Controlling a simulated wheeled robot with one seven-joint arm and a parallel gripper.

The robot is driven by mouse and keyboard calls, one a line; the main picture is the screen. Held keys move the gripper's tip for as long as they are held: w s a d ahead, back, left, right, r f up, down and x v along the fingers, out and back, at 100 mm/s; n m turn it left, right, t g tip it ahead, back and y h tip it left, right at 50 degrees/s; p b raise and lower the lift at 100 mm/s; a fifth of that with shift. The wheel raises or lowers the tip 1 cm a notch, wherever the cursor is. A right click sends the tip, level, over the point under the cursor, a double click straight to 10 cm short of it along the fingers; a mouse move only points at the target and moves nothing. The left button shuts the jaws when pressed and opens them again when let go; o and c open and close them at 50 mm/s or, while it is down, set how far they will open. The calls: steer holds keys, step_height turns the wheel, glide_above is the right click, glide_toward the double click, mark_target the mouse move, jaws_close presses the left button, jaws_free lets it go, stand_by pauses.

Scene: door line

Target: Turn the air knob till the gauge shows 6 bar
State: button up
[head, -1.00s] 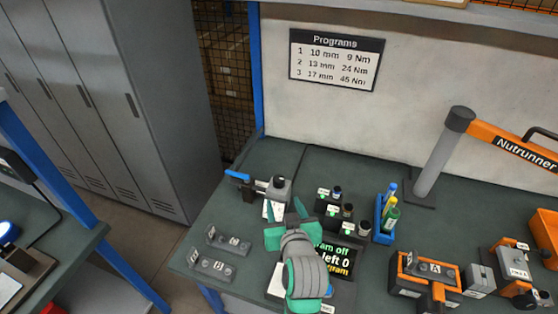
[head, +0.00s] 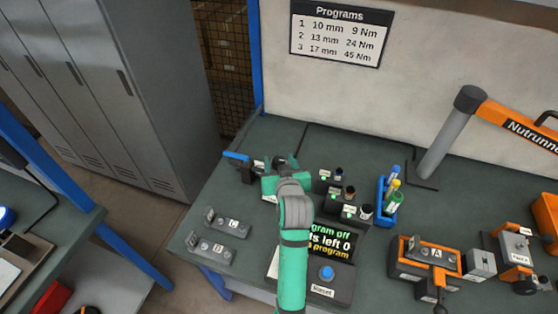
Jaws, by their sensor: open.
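My green and grey gripper (head: 281,162) is at the back left of the bench, over the air unit, with its fingers apart. A blue piece (head: 236,158) and a dark block (head: 248,174) of the air unit show left of the gripper. The air knob is hidden behind my gripper, so I cannot tell whether the fingers are around it or touching it. No gauge reading can be made out.
A screen box with a blue Reset button (head: 326,273) stands right of my forearm. Small labelled sockets (head: 347,191) and a blue holder (head: 388,205) are to the right. Blocks C (head: 231,222) and B (head: 212,248) lie at left.

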steer(key=shift+w+f, duration=0.15)
steer(key=shift+w, duration=0.25)
steer(key=shift+a, duration=0.1)
steer(key=c, duration=1)
steer(key=shift+m+h, duration=0.3)
steer(key=shift+c, duration=0.2)
steer(key=m+h, duration=0.1)
steer(key=h, duration=0.1)
steer(key=m+h, duration=0.1)
steer(key=m, duration=0.1)
steer(key=shift+a+h, duration=0.2)
steer(key=shift+h, duration=0.2)
steer(key=m+g+h, duration=0.1)
steer(key=m+h, duration=0.3)
steer(key=h, duration=0.1)
steer(key=shift+m+g, duration=0.3)
steer(key=shift+g, duration=0.1)
steer(key=m+g+h, duration=0.4)
steer(key=m, duration=0.1)
steer(key=shift+m+g, duration=0.3)
steer(key=shift+d+m+g+h, duration=0.1)
steer(key=shift+m+g+h, duration=0.8)
steer(key=shift+m+g, duration=1.1)
steer(key=shift+f+g, duration=0.1)
steer(key=shift+g, duration=0.3)
